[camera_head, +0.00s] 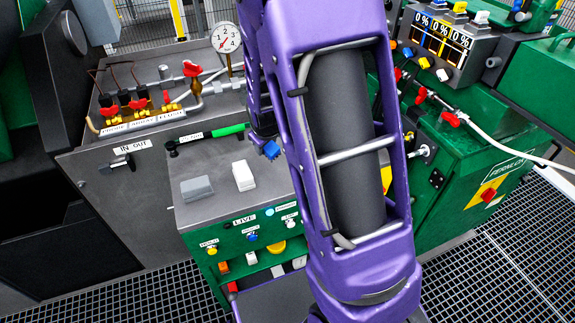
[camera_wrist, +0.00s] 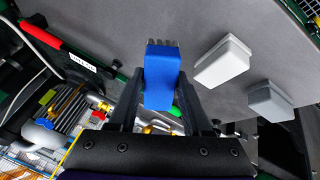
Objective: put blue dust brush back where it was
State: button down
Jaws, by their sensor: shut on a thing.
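The blue dust brush (camera_wrist: 162,74) is upright in the wrist view, between the two dark fingers of my gripper (camera_wrist: 160,82), which is shut on it. Its dark bristles point toward the grey top of the green cabinet (camera_wrist: 205,22); I cannot tell whether they touch it. In the head view a small part of the blue brush (camera_head: 271,150) shows just left of my purple arm. The arm hides most of my gripper there.
A white block (camera_head: 243,175) and a grey block (camera_head: 196,189) lie on the cabinet top. Red-handled valves and a gauge (camera_head: 226,38) stand behind. A buttoned panel faces the front.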

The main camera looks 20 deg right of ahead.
jog(key=shift+w+d+r+m+g, duration=0.15)
jog(key=shift+d+r+m+g, duration=0.1)
jog(key=shift+d+m+g, duration=0.5)
jog(key=d+r+m+g+y, duration=0.1)
jog(key=d+r+m+g, duration=0.2)
jog(key=d, duration=0.1)
jog(key=f, duration=1)
jog(key=shift+s+d, duration=0.1)
jog(key=shift+s, duration=0.3)
jog(key=shift+f, duration=0.2)
jog(key=shift+c, duration=1.7)
grip_release()
jog(key=shift+r, duration=0.1)
jog(key=shift+r, duration=0.1)
